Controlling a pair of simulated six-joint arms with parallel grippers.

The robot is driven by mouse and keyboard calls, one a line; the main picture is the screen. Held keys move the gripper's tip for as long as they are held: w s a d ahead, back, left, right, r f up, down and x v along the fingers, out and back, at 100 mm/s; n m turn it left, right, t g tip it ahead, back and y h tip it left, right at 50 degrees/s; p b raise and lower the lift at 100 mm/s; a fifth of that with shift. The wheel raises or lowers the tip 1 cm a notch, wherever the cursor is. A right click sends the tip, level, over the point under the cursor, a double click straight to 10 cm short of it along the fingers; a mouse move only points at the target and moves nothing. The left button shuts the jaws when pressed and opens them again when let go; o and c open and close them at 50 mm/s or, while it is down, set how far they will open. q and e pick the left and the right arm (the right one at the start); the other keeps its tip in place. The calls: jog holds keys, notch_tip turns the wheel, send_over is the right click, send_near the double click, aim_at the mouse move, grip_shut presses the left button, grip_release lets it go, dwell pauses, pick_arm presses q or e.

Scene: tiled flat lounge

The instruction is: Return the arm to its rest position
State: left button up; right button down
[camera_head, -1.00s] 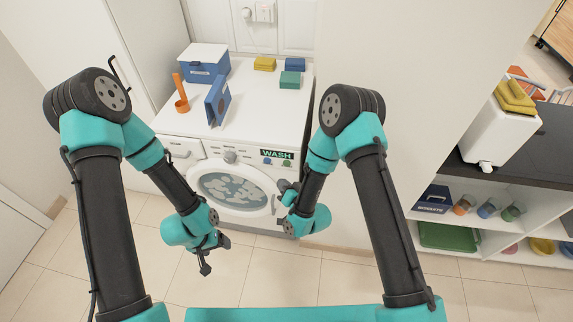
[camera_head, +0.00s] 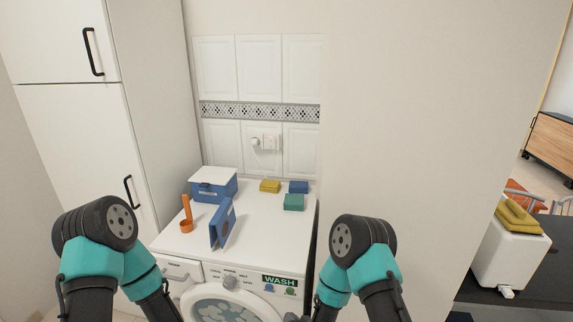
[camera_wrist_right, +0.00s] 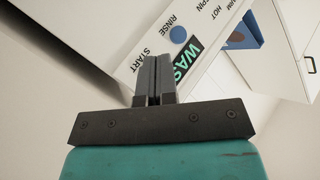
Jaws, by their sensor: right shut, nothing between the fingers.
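My right gripper (camera_wrist_right: 155,80) shows in the right wrist view with its two dark fingers together and nothing between them. Its fingertips are in front of the white washing machine panel (camera_wrist_right: 192,85), which appears tilted there; contact cannot be told. In the head view, my right arm (camera_head: 365,262) comes up from the bottom, right of centre, with a bit of the gripper (camera_head: 291,317) at the bottom edge beside the round washer door (camera_head: 213,302). My left arm (camera_head: 95,258) shows at lower left, but its gripper is below the picture.
The washing machine top (camera_head: 262,228) holds a blue box with a white lid (camera_head: 214,185), an orange holder (camera_head: 187,214), an upright blue panel (camera_head: 222,224) and yellow, blue and green sponges (camera_head: 293,202). A tall white cabinet (camera_head: 70,140) stands left. A wall (camera_head: 430,120) stands right.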

jog(key=s+d+f+g+h, duration=0.2)
jog(key=s+d+g, duration=0.4)
jog(key=s+d, duration=0.3)
jog(key=s+d+f+m+g+h, duration=0.1)
jog(key=s+d+f+g+h, duration=0.1)
jog(key=s+d+g, duration=0.4)
jog(key=s+d+f, duration=0.1)
jog(key=s+d, duration=0.3)
jog(key=d, duration=0.2)
jog(key=shift+s+h, duration=0.3)
jog(key=shift+h, duration=0.1)
